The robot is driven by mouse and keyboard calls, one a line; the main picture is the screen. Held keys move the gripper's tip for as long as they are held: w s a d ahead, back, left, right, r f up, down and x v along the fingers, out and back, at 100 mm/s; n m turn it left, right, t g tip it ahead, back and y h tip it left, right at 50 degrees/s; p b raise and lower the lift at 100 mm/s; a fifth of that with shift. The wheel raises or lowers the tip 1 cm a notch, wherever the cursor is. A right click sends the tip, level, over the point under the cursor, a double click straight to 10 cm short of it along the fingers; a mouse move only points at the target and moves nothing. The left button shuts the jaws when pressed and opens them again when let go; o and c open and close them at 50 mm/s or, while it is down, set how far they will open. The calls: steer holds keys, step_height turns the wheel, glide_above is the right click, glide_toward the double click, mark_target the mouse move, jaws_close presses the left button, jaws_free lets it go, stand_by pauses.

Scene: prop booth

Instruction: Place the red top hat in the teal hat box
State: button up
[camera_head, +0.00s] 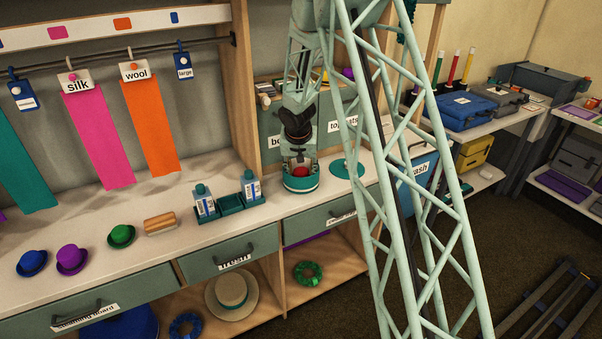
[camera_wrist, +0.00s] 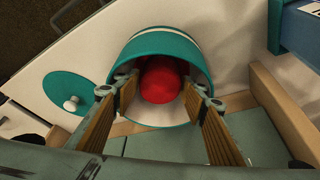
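The teal hat box (camera_head: 301,187) stands uncovered on the counter, and its white-striped wall also shows in the wrist view (camera_wrist: 158,43). The red top hat (camera_wrist: 160,82) is inside the box; only its rounded red top shows, also in the head view (camera_head: 300,171). My gripper (camera_head: 299,163) is directly above the box, pointing down. In the wrist view my gripper (camera_wrist: 160,90) has its fingers spread at the box mouth, one on each side of the hat, with a visible gap at the left finger. The hat's underside is hidden.
The teal lid (camera_wrist: 68,92) with a white knob lies flat beside the box. A teal tray (camera_head: 231,203) with labelled bottles stands to the left in the head view. Green (camera_head: 121,236), purple (camera_head: 72,259) and blue (camera_head: 32,263) hats sit farther left, beside a wooden brush (camera_head: 160,224).

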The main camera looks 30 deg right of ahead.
steer(key=p+v, duration=0.2)
steer(key=v, duration=1)
stand_by(0.7)
steer(key=s+a+r+n, duration=0.1)
steer(key=s+a+r, duration=0.3)
steer(key=s+r, duration=0.4)
steer(key=s+a+r+n, duration=0.1)
steer(key=s+a+r, duration=0.3)
steer(key=s+r, duration=0.5)
steer(key=s+a+r+n, duration=0.1)
steer(key=s+a+r, duration=0.3)
steer(key=s+r, duration=0.4)
steer(key=s+a+r+n, duration=0.1)
steer(key=s+a, duration=0.2)
steer(key=s, duration=0.7)
steer(key=s+a+r+n+y, duration=0.1)
steer(key=s+a, duration=0.2)
steer(key=s, duration=0.7)
steer(key=s+a+r+n+y, duration=0.1)
steer(key=s+a, duration=0.3)
steer(key=s, duration=0.6)
steer(key=shift+r, duration=0.3)
steer(key=shift+s, duration=0.1)
